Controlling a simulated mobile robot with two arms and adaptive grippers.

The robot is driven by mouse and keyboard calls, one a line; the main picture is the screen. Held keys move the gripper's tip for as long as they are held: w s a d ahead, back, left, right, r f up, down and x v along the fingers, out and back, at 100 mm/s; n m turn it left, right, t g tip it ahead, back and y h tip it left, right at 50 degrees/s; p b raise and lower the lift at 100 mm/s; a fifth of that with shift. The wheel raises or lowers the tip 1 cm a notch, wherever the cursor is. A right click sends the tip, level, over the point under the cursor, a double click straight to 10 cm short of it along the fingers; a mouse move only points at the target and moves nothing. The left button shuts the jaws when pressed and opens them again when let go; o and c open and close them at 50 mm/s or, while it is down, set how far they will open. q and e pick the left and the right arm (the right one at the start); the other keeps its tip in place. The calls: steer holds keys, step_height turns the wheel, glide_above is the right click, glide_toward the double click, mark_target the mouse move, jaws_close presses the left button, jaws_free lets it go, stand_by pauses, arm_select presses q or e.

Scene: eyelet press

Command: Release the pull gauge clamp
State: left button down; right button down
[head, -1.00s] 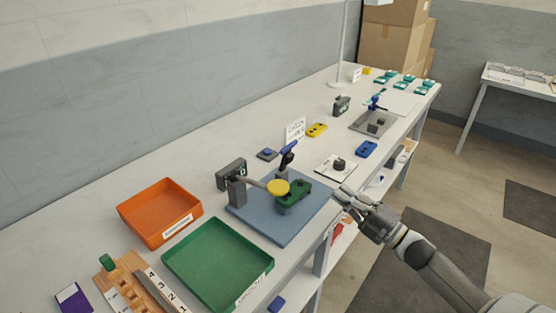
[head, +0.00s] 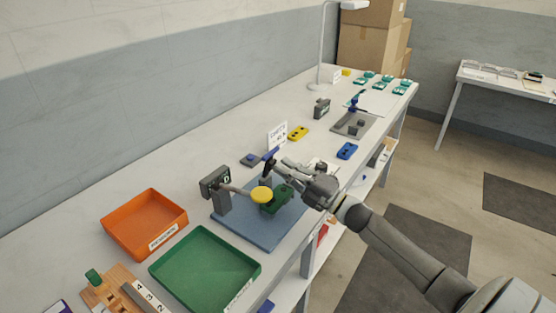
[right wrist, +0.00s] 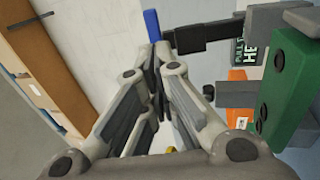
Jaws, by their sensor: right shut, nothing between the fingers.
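The pull gauge (head: 215,182) stands on the blue base plate (head: 236,231). Its clamp has a blue handle (head: 270,156) that sticks up behind the green part (head: 279,199). My right gripper (head: 279,168) is shut and empty, just right of the handle. In the right wrist view, the blue handle (right wrist: 152,24) shows just past the shut fingertips (right wrist: 156,52), and the dark clamp arm (right wrist: 205,38) runs right from it. The green part (right wrist: 290,88) shows at the right there. Whether the fingers touch the handle, I cannot tell. My left gripper is not in view.
A yellow disc (head: 262,194) is beside the green part. An orange tray (head: 113,243) and a green tray (head: 157,270) lie to the left. A small sign (head: 278,136) stands behind the clamp. Blue (head: 347,151) and yellow (head: 298,132) parts lie farther along the bench.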

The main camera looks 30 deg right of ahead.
mark_target(271, 155)
steer(key=shift+p+x, duration=0.3)
steer(key=shift+x, duration=1.1)
steer(key=r+g+p, duration=0.1)
steer(key=p, duration=0.1)
steer(key=shift+w+a+p, duration=0.1)
steer(key=shift+w+p, duration=0.25)
steer(key=shift+p, duration=0.05)
steer(key=shift+w+a+h, duration=0.15)
steer(key=shift+w+h, duration=0.25)
steer(key=shift+w+a+r+b, duration=0.15)
steer(key=shift+w+b, duration=0.25)
